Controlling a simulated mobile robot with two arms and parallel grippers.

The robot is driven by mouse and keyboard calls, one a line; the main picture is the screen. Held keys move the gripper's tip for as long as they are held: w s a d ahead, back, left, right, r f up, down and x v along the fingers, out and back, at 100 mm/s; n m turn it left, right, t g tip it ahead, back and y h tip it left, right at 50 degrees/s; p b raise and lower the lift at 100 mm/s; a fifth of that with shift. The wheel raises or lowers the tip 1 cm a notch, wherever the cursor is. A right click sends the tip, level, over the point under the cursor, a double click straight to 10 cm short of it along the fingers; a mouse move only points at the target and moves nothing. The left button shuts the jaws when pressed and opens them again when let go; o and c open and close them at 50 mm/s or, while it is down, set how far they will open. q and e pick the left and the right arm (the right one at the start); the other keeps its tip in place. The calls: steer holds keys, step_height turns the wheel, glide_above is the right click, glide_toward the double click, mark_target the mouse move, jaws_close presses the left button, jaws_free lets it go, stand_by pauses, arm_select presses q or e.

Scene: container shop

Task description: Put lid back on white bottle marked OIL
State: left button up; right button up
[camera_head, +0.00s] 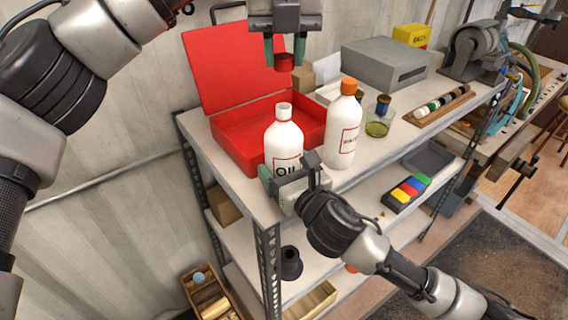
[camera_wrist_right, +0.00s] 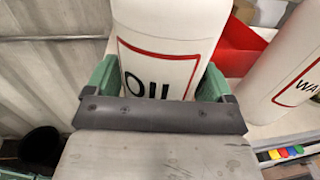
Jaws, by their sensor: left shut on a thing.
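The white bottle marked OIL (camera_head: 284,140) stands upright on the top shelf, its narrow neck uncapped. It also fills the upper middle of the right wrist view (camera_wrist_right: 165,30). My left gripper (camera_head: 284,55) points down and is shut on a red lid (camera_head: 284,63), held above the bottle's neck with a clear gap. My right gripper (camera_head: 289,172) is at the bottle's lower body. In the right wrist view its green fingers (camera_wrist_right: 160,85) lie close against both sides of the bottle, around the OIL label. The bottle's base is hidden behind the right gripper.
A second white bottle with an orange cap (camera_head: 342,135) stands close to the right. An open red toolbox (camera_head: 235,135) is behind on the left. A glass jar (camera_head: 378,122), a grey box (camera_head: 385,65) and a rack of rollers (camera_head: 438,104) are farther right on the shelf.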

steer(key=shift+f, duration=0.1)
steer(key=c, duration=0.9)
arm_select(q)
glide_above(283, 141)
steer(key=w, duration=0.3)
steer(key=shift+s+f, duration=0.1)
steer(key=shift+f, duration=2.4)
arm_select(e)
steer(key=shift+c, duration=0.2)
arm_select(q)
steer(key=shift+f, duration=0.9)
steer(key=shift+f, duration=0.6)
